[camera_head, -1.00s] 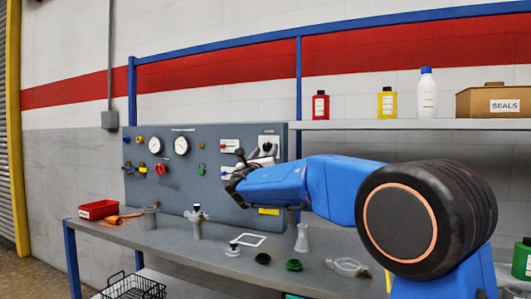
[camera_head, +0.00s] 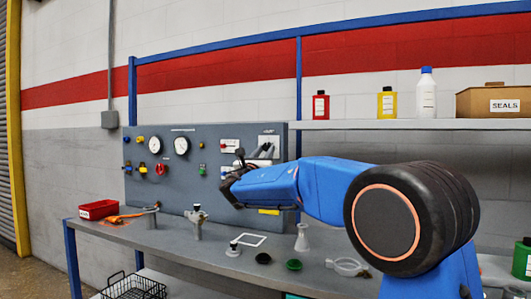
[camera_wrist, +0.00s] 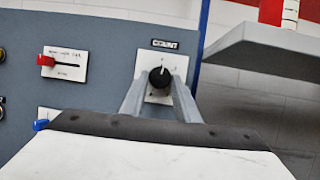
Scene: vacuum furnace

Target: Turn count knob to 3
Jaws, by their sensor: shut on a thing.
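The count knob (camera_wrist: 159,77) is a round black knob with a white pointer mark, on a white plate below a COUNT label (camera_wrist: 164,44). The mark points roughly straight up in the wrist view; the scale marks around it are too small to read. My gripper (camera_wrist: 159,84) faces the panel, one grey finger on each side of the knob, and is shut on it. In the head view my gripper (camera_head: 262,151) reaches the upper right of the grey panel (camera_head: 222,197) and largely hides the knob.
Left of the knob a red slider (camera_wrist: 46,60) sits on a white plate. A shelf (camera_wrist: 262,45) juts out on the right. Below the panel, the bench (camera_head: 185,243) holds a flask (camera_head: 302,238), a green lid (camera_head: 293,264) and other small items.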

